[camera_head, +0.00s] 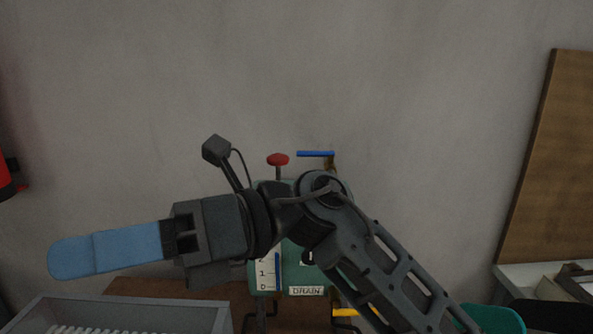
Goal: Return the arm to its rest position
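My gripper (180,236) is at the left of the picture, raised in front of the wall and pointing left. A long flat blue piece (108,250) with a rounded end extends from its front. I cannot tell whether this piece is part of the fingers or something held, and no gap between fingertips shows. My arm reaches in from the lower right, bends at a joint near the middle and runs left to the gripper. No sock can be made out for certain.
Behind my arm stands a green unit (263,272) with a scale, a DRAIN label, a red knob (278,159) and a blue lever (316,154). A grey bin (215,317) is below the gripper. A wooden board (556,165) leans at right. The wall area above is clear.

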